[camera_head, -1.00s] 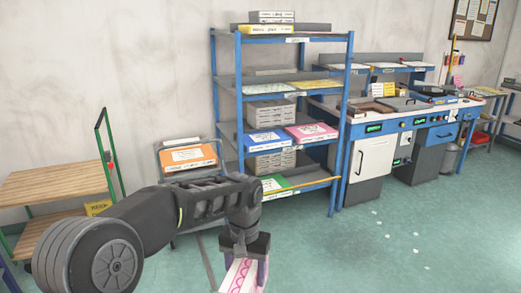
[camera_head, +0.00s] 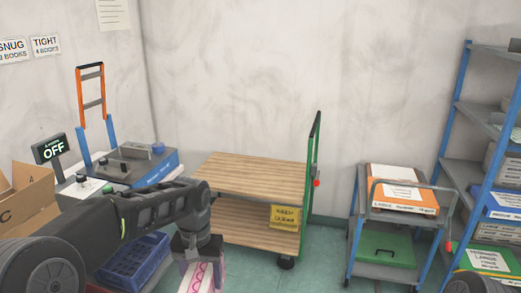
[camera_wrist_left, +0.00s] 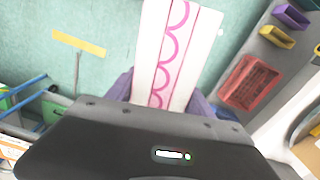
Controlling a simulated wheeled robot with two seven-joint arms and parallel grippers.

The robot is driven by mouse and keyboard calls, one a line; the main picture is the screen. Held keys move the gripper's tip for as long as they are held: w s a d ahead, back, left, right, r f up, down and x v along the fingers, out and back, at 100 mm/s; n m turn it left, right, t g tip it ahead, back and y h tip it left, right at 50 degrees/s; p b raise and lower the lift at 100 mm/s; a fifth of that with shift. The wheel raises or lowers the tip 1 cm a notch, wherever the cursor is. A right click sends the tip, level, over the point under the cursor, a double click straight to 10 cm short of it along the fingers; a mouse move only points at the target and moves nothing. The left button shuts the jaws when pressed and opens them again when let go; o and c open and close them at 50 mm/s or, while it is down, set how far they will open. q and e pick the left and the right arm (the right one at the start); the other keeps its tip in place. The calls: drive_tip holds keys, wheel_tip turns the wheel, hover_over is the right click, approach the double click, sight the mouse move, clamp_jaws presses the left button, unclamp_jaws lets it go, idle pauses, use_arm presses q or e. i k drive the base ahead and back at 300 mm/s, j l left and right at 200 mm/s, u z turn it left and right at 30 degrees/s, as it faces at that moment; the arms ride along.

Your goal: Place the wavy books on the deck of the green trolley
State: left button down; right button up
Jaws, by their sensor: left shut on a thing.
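My left gripper (camera_head: 197,252) is shut on the wavy books (camera_head: 200,279), white with pink wavy lines. It holds them near the bottom middle of the head view, below and in front of the trolley. In the left wrist view the wavy books (camera_wrist_left: 172,50) stick out from between the purple fingers. The green trolley (camera_head: 313,150) has a green upright handle and two wooden shelves. Its upper wooden deck (camera_head: 250,175) is bare. My right gripper is not in view.
A grey cart (camera_head: 375,262) with an orange-and-white package (camera_head: 402,188) stands right of the trolley. A blue shelf rack (camera_head: 462,130) is at the far right. A blue crate (camera_head: 125,262), a cardboard box (camera_head: 27,197) and a machine (camera_head: 125,165) are on the left.

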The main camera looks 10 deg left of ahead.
sight(252, 173)
drive_tip(key=i+j+u, duration=0.2)
drive_tip(key=i, duration=0.65)
drive_tip(key=i+j+u, duration=0.2)
drive_tip(key=i, duration=0.7)
drive_tip(key=i+j+z, duration=0.1)
drive_tip(key=i+z, duration=0.3)
drive_tip(key=i+j+z, duration=0.25)
drive_tip(key=i+z, duration=0.2)
drive_tip(key=i+j+z, duration=0.9)
drive_tip(key=j+z, duration=0.35)
drive_tip(key=j, duration=0.2)
